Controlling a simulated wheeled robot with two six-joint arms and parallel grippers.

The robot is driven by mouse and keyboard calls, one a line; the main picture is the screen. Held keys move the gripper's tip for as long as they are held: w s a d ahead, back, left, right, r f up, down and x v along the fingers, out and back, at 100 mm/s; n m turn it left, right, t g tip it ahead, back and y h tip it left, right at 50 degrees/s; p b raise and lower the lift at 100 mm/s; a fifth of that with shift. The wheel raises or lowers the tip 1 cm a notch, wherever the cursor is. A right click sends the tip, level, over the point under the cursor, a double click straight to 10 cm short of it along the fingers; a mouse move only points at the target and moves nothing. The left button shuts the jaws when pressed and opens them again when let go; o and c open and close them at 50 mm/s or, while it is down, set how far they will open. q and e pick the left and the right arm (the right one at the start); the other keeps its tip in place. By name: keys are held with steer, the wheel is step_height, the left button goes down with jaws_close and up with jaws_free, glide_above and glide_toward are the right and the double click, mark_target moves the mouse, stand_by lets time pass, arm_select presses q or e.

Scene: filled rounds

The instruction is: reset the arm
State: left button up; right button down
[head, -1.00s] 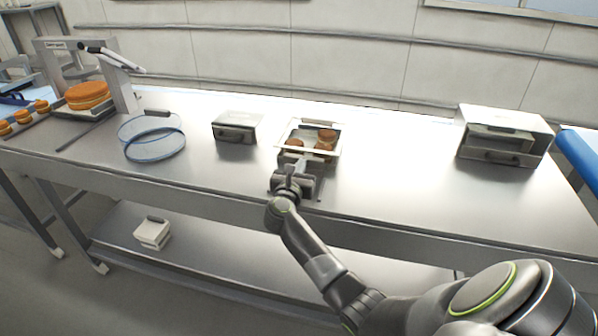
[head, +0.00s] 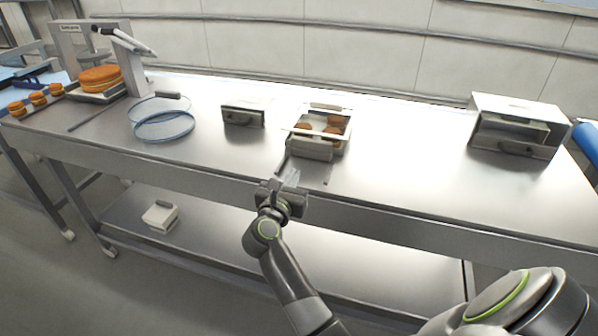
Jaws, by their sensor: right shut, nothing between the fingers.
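My right gripper (head: 288,172) is shut and empty. It is near the front edge of the steel table, in front of a small open box (head: 318,153) with a light frame around its top. Its fingers point toward the box's front left corner; whether they touch it I cannot tell. Several brown round pieces (head: 336,121) lie in the box. My right arm comes in from the lower right. My left gripper is not in view.
On the steel table (head: 400,165) stand a small closed box (head: 243,115), a larger white box (head: 515,128), blue-rimmed hoops (head: 163,126) and a press (head: 105,60) by a large orange round (head: 100,78). A white box (head: 160,215) sits on the lower shelf. The table right of centre is clear.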

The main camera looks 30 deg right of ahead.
steer(key=shift+s+a+r, duration=0.1)
steer(key=shift+s+a, duration=0.3)
steer(key=shift+s, duration=0.1)
